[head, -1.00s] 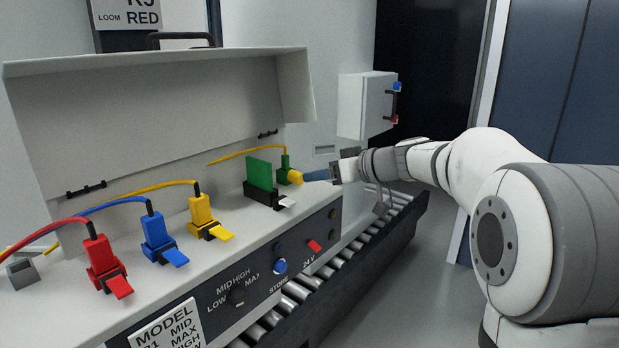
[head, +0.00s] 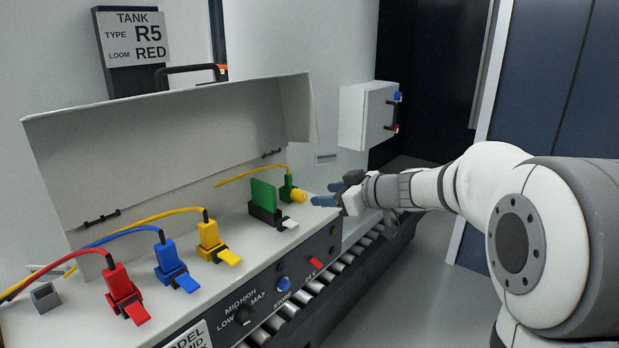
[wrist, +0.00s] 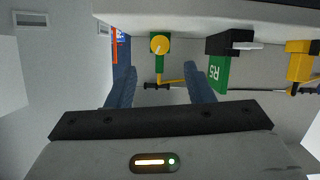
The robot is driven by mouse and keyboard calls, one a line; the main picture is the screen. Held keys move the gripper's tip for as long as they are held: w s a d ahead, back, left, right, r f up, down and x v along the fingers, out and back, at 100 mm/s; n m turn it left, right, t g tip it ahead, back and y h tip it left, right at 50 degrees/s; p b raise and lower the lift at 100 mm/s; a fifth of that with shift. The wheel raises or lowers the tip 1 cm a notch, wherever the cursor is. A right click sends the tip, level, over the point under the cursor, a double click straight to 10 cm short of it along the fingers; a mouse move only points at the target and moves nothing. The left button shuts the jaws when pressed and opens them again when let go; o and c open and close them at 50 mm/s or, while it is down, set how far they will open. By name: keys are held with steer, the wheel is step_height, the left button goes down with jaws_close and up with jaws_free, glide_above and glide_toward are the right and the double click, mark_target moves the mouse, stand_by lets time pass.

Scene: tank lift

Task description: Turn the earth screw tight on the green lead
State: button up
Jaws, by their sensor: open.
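The yellow earth screw (head: 301,196) sticks out from the front of the green lead's plug (head: 287,187) at the far end of the bench. In the wrist view the round face of the screw (wrist: 160,44) shows a pale mark, with the green plug (wrist: 159,66) behind it. A yellow wire runs from the plug. My gripper (head: 321,208) is open and empty, a short gap to the right of the screw. In the wrist view the blue fingers of my gripper (wrist: 157,68) stand apart, either side of the plug's line.
A green R5 card (head: 263,195) stands in a black holder beside the plug. Yellow (head: 208,233), blue (head: 166,256) and red (head: 118,282) plugs stand nearer along the bench. A raised lid (head: 170,145) backs the bench; rollers (head: 315,291) run below its front.

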mark_target(304, 197)
steer(key=shift+n+h, duration=0.3)
steer(key=p+x, duration=0.1)
steer(key=x, duration=0.6)
steer(key=shift+w+a+f+p, duration=0.15)
steer(key=shift+a+f+p, duration=0.05)
steer(key=shift+a+p, duration=0.1)
steer(key=shift+c, duration=0.4)
steer(key=c, duration=0.9)
